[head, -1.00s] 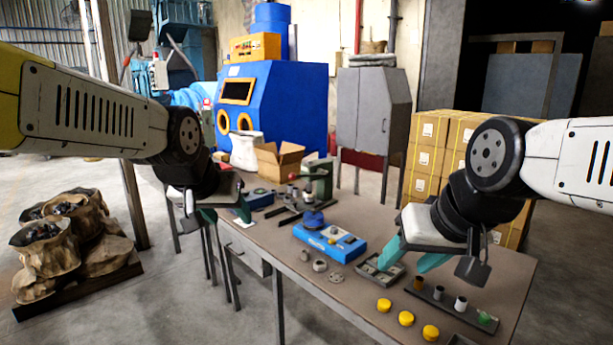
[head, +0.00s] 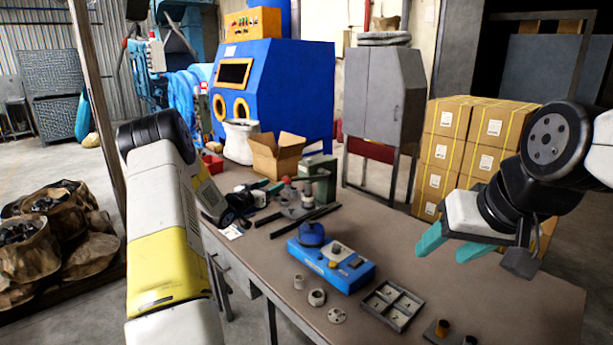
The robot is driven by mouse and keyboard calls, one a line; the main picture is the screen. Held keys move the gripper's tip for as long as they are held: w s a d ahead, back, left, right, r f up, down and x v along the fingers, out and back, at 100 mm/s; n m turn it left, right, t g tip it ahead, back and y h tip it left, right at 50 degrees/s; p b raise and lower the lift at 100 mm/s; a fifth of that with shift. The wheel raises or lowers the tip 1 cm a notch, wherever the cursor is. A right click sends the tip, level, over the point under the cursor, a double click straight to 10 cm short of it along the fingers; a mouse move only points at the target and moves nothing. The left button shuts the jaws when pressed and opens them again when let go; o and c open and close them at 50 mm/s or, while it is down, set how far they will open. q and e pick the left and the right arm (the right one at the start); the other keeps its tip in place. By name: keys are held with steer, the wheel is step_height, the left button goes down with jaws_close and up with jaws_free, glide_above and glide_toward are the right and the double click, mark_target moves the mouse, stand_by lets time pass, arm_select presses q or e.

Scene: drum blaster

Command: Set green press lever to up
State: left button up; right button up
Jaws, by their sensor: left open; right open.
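The green press (head: 319,178) stands at the far end of the workbench (head: 375,235). A small red knob (head: 287,181) shows at its left side, near my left gripper; I cannot clearly tell the lever's angle. My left gripper (head: 272,188) is open, with its teal fingers pointing right toward the press, just left of the red knob. I cannot tell whether a finger touches anything. My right gripper (head: 447,248) is open and empty, raised over the right part of the bench, far from the press.
A blue box device (head: 331,265) with a dark blue disc sits mid-bench. A grey divided tray (head: 392,305) and small round parts (head: 317,297) lie in front. An open cardboard box (head: 276,157) stands behind the press. The bench's right side is mostly clear.

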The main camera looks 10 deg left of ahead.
mark_target(286, 179)
arm_select(q)
steer(key=shift+h, duration=0.4)
steer(key=x, duration=0.6)
steer(key=f+x, duration=0.1)
steer(key=x, duration=0.2)
steer(key=shift+a+f, duration=0.1)
steer(key=shift+a, duration=0.05)
jaws_close()
stand_by(0.8)
